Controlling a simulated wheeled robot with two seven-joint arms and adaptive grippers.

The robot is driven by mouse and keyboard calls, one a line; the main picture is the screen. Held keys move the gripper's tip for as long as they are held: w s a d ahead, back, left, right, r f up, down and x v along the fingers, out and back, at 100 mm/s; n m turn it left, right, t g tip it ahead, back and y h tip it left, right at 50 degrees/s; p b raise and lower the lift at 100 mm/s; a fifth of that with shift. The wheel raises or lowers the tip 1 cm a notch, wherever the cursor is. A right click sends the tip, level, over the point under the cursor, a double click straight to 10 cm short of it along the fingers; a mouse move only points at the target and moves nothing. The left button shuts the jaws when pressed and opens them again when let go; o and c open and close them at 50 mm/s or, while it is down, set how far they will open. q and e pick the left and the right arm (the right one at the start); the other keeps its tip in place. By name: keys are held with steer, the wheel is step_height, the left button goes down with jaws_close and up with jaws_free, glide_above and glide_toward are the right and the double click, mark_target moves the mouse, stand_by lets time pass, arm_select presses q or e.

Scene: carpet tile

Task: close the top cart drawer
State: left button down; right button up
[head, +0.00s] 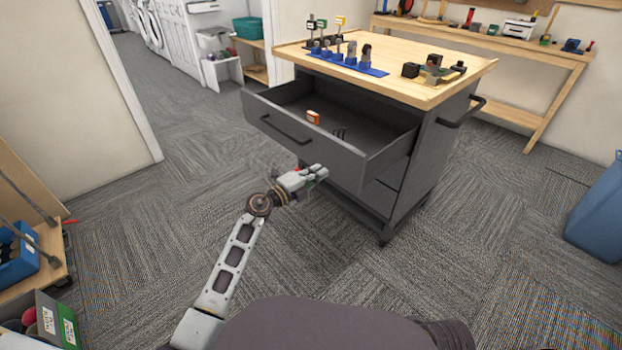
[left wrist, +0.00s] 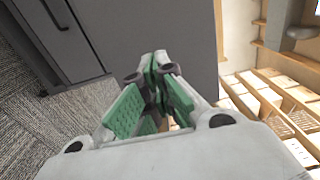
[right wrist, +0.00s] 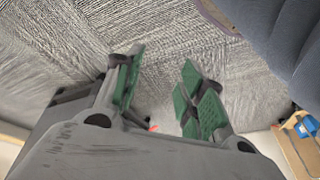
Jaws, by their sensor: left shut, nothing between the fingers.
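The dark grey cart (head: 425,150) has a light wooden top. Its top drawer (head: 275,125) is pulled well out, with a bar handle (head: 285,130) on its front. An orange-and-white item (head: 313,117) and some dark items lie inside. My left gripper (head: 322,171) is shut and empty, low in front of the drawer front near its right end. In the left wrist view its green-padded fingers (left wrist: 157,75) are together before a grey cart panel (left wrist: 165,35); contact cannot be told. My right gripper (right wrist: 160,82) is open and empty over carpet, outside the head view.
Tools on a blue rack (head: 345,62) and dark parts (head: 432,70) stand on the cart top. A side handle (head: 462,112) juts from the cart's right. A blue bin (head: 598,215) is at right, shelving (head: 30,245) at left. Carpet (head: 180,170) left of the cart is clear.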

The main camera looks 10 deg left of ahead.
mark_target(333, 162)
arm_select(q)
steer(key=shift+b+x, duration=0.6)
steer(key=shift+x, duration=1)
steer(key=shift+w+d, duration=0.15)
steer(key=shift+w, duration=0.05)
steer(key=shift+w+d, duration=0.25)
arm_select(e)
steer(key=shift+a+f, duration=0.25)
steer(key=shift+a, duration=0.1)
steer(key=shift+r, duration=0.1)
arm_select(q)
steer(key=shift+w, duration=0.15)
arm_select(e)
steer(key=shift+w+r+t+y, duration=0.2)
steer(key=shift+r+t+y, duration=0.1)
